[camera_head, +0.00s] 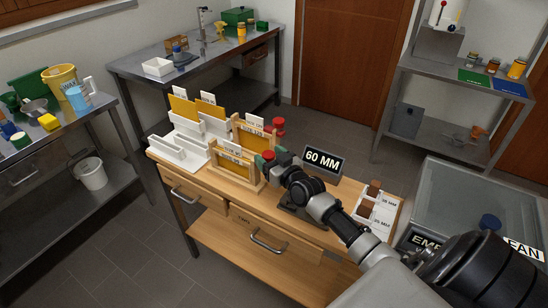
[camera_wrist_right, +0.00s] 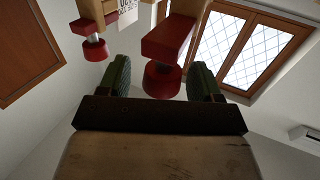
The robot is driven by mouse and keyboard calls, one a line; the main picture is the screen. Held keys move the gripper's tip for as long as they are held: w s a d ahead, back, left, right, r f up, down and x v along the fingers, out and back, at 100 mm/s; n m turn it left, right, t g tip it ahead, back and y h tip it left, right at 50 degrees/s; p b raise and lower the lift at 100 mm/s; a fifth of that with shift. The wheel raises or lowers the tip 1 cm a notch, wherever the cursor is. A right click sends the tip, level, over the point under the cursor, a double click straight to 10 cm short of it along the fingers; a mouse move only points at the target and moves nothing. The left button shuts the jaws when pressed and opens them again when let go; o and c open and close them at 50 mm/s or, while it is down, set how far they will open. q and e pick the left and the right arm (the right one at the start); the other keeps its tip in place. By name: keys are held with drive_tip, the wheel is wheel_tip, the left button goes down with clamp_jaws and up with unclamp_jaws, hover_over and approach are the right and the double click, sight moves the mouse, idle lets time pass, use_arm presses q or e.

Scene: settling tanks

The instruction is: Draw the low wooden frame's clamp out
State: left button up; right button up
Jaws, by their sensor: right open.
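The low wooden frame (camera_head: 236,169) stands at the front of the wooden bench, with a yellow panel and a white label. Its red clamp (camera_head: 267,154) is at its right end. In the right wrist view, the clamp's round red knob (camera_wrist_right: 162,80) and red block (camera_wrist_right: 170,40) show above my gripper. My right gripper (camera_head: 269,159) is open at the clamp. In the right wrist view its green fingers (camera_wrist_right: 161,78) stand on either side of the knob, with gaps visible. Whether the fingertips touch the clamp cannot be told. My left gripper is not in view.
A taller wooden frame (camera_head: 247,135) with its own red clamp (camera_head: 279,126) stands just behind. White racks (camera_head: 182,152) are at left. A "60 MM" sign (camera_head: 323,160) stands close to my right wrist. Small brown blocks (camera_head: 366,208) lie at the bench's right end.

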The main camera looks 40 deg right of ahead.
drive_tip(key=s+b, duration=0.1)
drive_tip(key=s, duration=0.9)
drive_tip(key=shift+s, duration=0.4)
drive_tip(key=shift+f, duration=0.1)
